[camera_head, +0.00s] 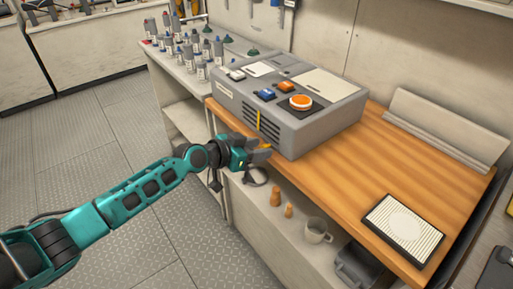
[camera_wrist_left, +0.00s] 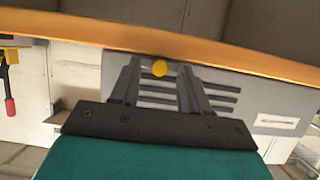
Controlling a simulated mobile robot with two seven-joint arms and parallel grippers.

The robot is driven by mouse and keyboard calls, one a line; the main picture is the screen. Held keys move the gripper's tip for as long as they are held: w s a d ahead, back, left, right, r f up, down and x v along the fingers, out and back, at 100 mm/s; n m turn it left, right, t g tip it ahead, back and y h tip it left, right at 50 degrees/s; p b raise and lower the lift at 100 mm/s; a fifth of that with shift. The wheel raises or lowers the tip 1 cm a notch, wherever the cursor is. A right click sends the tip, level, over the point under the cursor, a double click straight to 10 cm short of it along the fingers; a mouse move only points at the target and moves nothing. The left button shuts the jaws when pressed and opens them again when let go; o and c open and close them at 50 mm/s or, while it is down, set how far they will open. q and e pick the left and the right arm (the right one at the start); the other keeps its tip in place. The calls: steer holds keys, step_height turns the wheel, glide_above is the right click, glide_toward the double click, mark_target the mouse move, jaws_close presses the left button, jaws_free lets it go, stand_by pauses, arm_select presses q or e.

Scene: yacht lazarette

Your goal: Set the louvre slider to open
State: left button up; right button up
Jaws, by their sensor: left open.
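A grey box (camera_head: 290,105) stands on the wooden bench top, with dark louvre slots (camera_head: 268,126) in its front face. My left gripper (camera_head: 262,151) is open, low in front of the louvre face. In the left wrist view, a yellow knob (camera_wrist_left: 160,68), which looks like the louvre slider's, lies between the tips of my left gripper (camera_wrist_left: 160,74). The grey slots (camera_wrist_left: 215,95) show behind the fingers. Contact between fingers and knob cannot be told. My right gripper is not in view.
The wooden bench top (camera_head: 385,165) runs close by the gripper. A white ribbed panel (camera_head: 403,229) lies at right. A mug (camera_head: 317,231) stands on the shelf below.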

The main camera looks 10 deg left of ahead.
arm_select(q)
steer(key=v, duration=1.3)
steer(key=s+d+f+n+y, duration=0.1)
steer(key=s+f+n+y, duration=0.1)
steer(key=s+f, duration=0.6)
steer(key=s+d+f+n+y, duration=0.2)
steer(key=s+f+n+y, duration=0.1)
steer(key=s+f, duration=0.6)
steer(key=shift+s+d+y, duration=0.3)
steer(key=shift+s+y, duration=0.2)
steer(key=shift+y, duration=0.1)
steer(key=shift+f, duration=0.15)
stand_by(2.5)
